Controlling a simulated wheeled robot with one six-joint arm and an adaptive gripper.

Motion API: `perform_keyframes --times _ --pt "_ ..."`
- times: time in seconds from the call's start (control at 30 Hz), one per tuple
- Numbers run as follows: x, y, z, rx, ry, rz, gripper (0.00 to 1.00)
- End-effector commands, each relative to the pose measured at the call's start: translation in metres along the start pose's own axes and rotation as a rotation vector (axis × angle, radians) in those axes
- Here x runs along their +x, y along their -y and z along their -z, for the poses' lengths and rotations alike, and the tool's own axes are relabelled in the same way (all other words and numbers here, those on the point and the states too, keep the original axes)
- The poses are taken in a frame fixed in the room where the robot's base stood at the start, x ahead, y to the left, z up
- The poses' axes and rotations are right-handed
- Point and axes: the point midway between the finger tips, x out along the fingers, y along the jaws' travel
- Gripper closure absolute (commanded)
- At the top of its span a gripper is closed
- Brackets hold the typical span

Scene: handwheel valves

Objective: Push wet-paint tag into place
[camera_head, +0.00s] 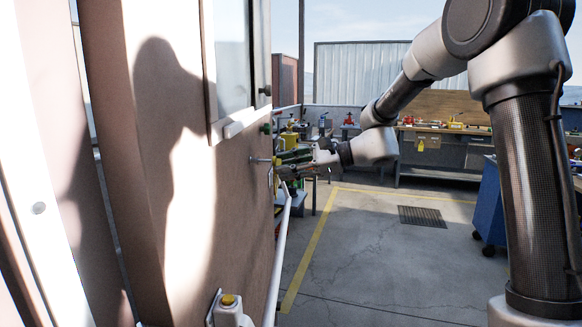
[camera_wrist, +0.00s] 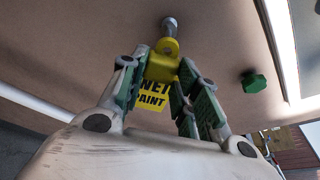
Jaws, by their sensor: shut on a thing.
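The wet-paint tag (camera_wrist: 152,97) is a yellow plate with black letters, hanging below a yellow block (camera_wrist: 161,66) in the wrist view. My gripper (camera_wrist: 163,62) is shut on this block, with a green-padded finger on each side. A metal peg (camera_wrist: 170,23) stands out from the brown wall just beyond the block. In the wrist view the block's top lines up with the peg; I cannot tell if they touch. In the head view the peg (camera_head: 259,160) sticks out just left of my gripper (camera_head: 284,161), and the tag is too small to make out.
A green knob (camera_wrist: 253,82) sits on the wall right of the peg. A white pipe (camera_head: 279,250) runs below my gripper along the wall. A box with a yellow button (camera_head: 229,302) is lower on the wall. A workbench (camera_head: 445,130) stands far back; the floor between is open.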

Motion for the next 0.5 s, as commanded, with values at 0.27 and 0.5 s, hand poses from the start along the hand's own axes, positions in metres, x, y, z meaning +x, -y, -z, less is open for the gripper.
perform_keyframes --times 0.27,0.5 --pt "0.011 0.000 -0.003 0.000 0.000 0.001 0.92" --pt "0.020 0.000 -0.006 0.001 0.000 0.001 0.92"
